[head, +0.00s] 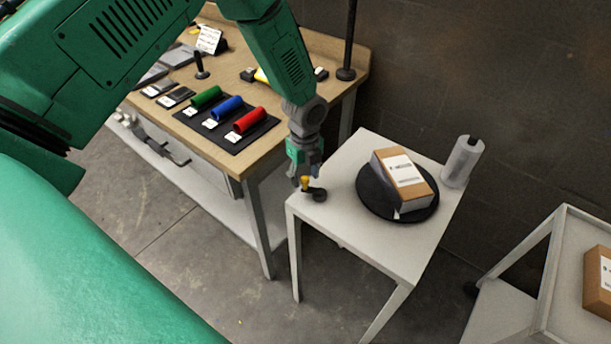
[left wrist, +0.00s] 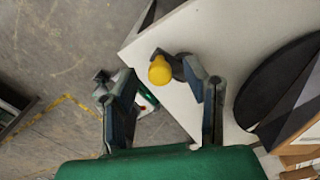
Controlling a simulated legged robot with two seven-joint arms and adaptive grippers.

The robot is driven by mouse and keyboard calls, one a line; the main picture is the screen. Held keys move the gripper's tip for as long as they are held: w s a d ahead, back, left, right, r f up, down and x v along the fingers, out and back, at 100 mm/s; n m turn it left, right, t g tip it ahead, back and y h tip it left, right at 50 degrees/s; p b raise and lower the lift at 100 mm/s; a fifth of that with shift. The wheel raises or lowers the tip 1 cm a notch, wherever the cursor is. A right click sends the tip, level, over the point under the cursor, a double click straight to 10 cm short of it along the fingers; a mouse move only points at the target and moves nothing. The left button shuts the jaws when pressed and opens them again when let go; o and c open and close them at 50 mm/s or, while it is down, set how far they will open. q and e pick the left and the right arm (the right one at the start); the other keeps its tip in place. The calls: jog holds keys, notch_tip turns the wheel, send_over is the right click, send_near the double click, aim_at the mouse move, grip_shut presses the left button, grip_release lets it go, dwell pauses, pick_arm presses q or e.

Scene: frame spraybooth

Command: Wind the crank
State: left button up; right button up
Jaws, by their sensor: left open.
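The crank (head: 317,194) is a dark arm with a yellow knob (head: 305,182) at the left corner of the small white table (head: 350,225). In the left wrist view the yellow knob (left wrist: 160,70) stands just beyond and between my open fingers, with the dark crank arm partly hidden behind the right finger. My left gripper (head: 304,180) is open and empty, above and close to the knob; it also shows in the left wrist view (left wrist: 164,95). A black round turntable (head: 424,213) on the table carries a brown box (head: 412,190) with white labels. My right gripper is not in view.
A grey cylinder (head: 462,162) stands at the table's back right. A wooden workbench (head: 220,165) at left holds red, blue and green rolls on a black mat (head: 262,131). A cart with another box (head: 597,280) stands at right. A dark wall is behind.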

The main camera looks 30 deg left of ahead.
pick_arm(q)
jog(key=shift+f, duration=0.45)
jog(key=shift+c, duration=0.5)
grip_shut()
